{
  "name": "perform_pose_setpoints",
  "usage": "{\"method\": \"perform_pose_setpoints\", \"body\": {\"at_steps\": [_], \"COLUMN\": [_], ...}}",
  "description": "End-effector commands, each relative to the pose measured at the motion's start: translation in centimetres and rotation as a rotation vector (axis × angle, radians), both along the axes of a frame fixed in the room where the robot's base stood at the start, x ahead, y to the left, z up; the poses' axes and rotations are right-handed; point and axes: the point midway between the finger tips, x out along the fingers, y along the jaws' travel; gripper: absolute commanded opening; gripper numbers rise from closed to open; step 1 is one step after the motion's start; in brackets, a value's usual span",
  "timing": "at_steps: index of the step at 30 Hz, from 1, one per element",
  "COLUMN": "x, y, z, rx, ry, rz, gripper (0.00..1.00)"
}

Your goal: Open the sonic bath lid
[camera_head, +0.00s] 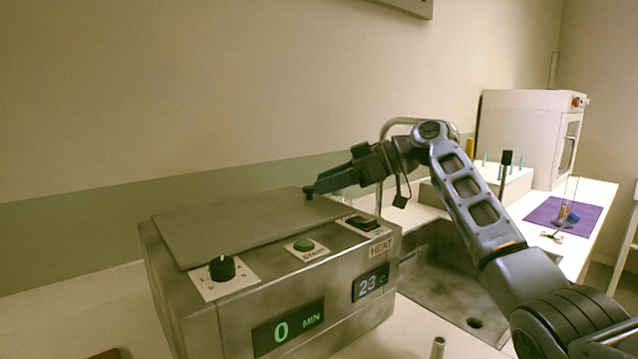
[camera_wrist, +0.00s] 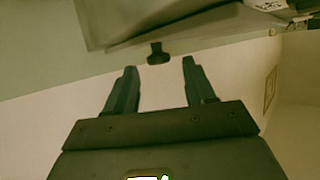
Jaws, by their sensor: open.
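The sonic bath (camera_head: 190,310) is a metal box at the front in the head view. Its flat grey lid (camera_head: 240,228) lies shut on top and also shows in the wrist view (camera_wrist: 125,18). A small dark knob (camera_head: 308,192) sits at the lid's right end. My gripper (camera_head: 317,187) reaches in from the right, its fingertips close by the knob. In the wrist view the two fingers of my gripper (camera_wrist: 159,66) are spread, and the knob (camera_wrist: 157,53) is just beyond the tips, between their lines. I cannot tell whether a finger touches it.
The bath's front panel has a black dial (camera_head: 222,268), a green start button (camera_head: 304,244), a heat switch (camera_head: 363,222) and displays. A sink (camera_head: 440,275) with a curved tap is to the right. A white cabinet (camera_head: 520,130) and a purple mat (camera_head: 545,208) stand farther back.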

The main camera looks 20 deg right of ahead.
Motion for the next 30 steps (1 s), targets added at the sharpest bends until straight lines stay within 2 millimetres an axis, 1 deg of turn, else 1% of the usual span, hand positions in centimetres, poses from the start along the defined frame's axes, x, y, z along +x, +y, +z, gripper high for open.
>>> {"method": "perform_pose_setpoints", "body": {"at_steps": [3, 6, 15, 17, 30], "x": [0.6, 0.8, 1.0, 1.0, 0.9], "y": [1.1, 1.6, 1.8, 1.8, 1.8], "z": [-0.5, -0.7, -0.9, -0.9, -0.9], "rx": [0.0, 0.0, 0.0, 0.0, 0.0], "ry": [0.001, 0.0, 0.0, 0.0, -0.001], "rz": [0.0, 0.0, -0.001, -0.001, -0.002], "gripper": [0.54, 0.54, 0.54, 0.49, 0.07]}}
